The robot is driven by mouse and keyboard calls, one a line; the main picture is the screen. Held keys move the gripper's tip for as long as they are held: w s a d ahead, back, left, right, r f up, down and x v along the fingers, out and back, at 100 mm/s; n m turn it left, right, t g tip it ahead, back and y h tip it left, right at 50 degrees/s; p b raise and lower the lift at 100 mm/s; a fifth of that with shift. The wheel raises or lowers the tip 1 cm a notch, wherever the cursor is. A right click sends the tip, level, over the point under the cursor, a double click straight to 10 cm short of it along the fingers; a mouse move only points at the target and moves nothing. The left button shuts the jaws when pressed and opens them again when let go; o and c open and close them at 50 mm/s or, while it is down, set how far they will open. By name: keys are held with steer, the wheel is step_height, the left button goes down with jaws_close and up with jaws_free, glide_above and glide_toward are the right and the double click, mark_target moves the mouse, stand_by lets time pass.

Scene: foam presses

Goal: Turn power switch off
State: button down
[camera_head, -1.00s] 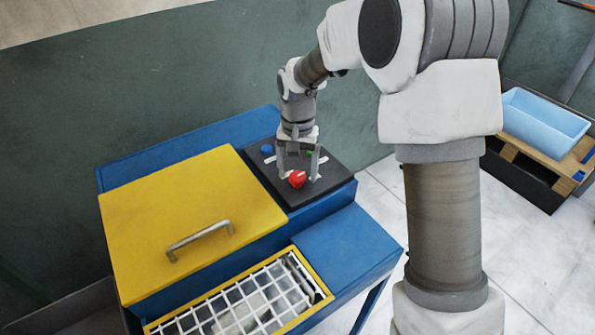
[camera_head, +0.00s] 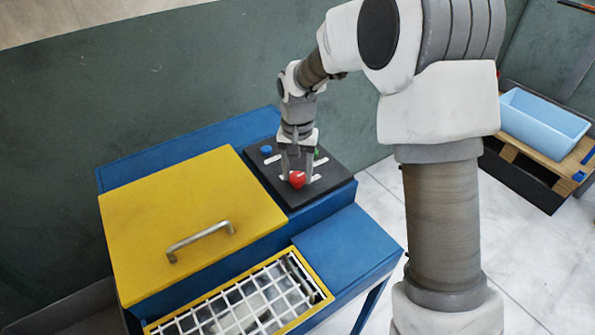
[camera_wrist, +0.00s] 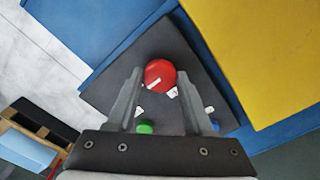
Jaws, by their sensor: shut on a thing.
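The power switch is a red round knob (camera_head: 297,180) on the black control panel (camera_head: 335,187) at the right of the blue machine. It also shows in the wrist view (camera_wrist: 160,74), with a small white mark on its face. My gripper (camera_head: 296,181) points down over the panel, with one finger on each side of the red knob, shut on it. In the wrist view the two fingertips (camera_wrist: 160,78) flank the knob. White labels lie beside the knob.
A blue button (camera_head: 266,149) and a green button (camera_wrist: 145,127) sit on the same panel. Left of it is a yellow lid (camera_head: 150,215) with a metal handle (camera_head: 200,240). A white grid (camera_head: 215,322) lies in front. A light blue bin (camera_head: 540,125) stands far right.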

steer(key=shift+n, duration=0.3)
steer(key=n, duration=0.3)
steer(key=shift+r+n+p, duration=0.1)
steer(key=shift+n+p, duration=0.2)
steer(key=n, duration=0.4)
steer(key=shift+n+p, duration=0.3)
steer(key=shift+p, duration=0.1)
steer(key=n+p, duration=0.1)
steer(key=n, duration=0.3)
steer(key=shift+n, duration=0.3)
steer(key=shift+n+p, duration=0.7)
steer(key=shift+n, duration=1.5)
steer(key=shift+c, duration=1.5)
jaws_free()
